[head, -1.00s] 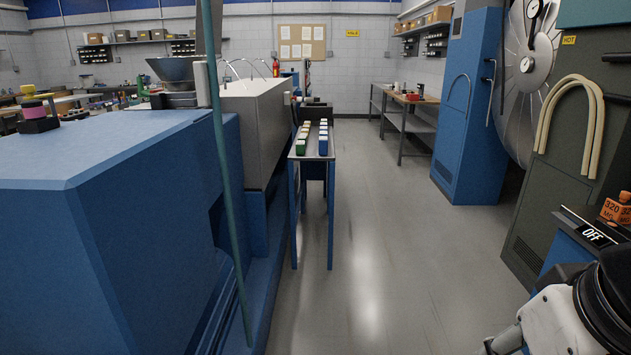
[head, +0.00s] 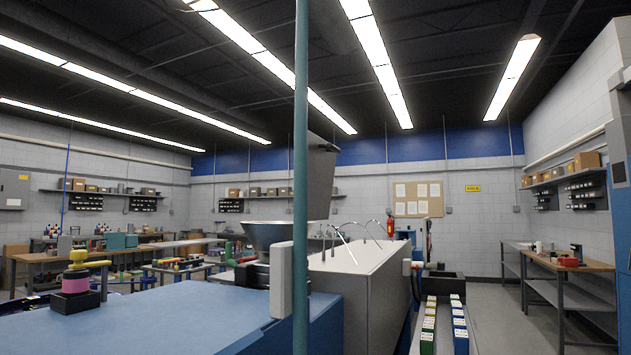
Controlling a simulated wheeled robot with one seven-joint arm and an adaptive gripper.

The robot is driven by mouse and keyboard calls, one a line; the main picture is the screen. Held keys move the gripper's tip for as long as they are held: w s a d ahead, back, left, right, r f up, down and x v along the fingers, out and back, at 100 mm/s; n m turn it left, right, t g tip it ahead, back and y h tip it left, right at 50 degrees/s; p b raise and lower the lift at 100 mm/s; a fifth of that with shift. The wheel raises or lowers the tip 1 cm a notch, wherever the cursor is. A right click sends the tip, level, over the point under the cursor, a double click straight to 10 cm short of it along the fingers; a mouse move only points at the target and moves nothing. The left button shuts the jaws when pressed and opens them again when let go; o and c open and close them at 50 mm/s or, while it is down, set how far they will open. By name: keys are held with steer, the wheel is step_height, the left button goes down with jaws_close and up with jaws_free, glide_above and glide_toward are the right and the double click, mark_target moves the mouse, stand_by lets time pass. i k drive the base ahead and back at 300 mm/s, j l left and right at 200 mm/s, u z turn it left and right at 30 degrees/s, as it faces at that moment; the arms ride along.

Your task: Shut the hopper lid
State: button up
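The hopper (head: 268,236) is a grey metal funnel on the blue machine, left of the teal pole in the head view. A dark grey panel (head: 321,185), which looks like the hopper lid, stands steeply raised above the hopper's right side. The lid is open, with the hopper mouth uncovered below and to its left. The teal pole hides part of the lid's left edge and part of the hopper's right side. My gripper is not in view.
The teal upright pole (head: 301,120) stands close in front. A white machine housing (head: 362,270) lies behind. Floor is clear at the right (head: 500,325).

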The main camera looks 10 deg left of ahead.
mark_target(321, 154)
steer(key=u, duration=0.5)
steer(key=i+l, duration=0.35)
steer(key=i+l+u, duration=0.1)
steer(key=i+l, duration=0.3)
steer(key=l, duration=0.2)
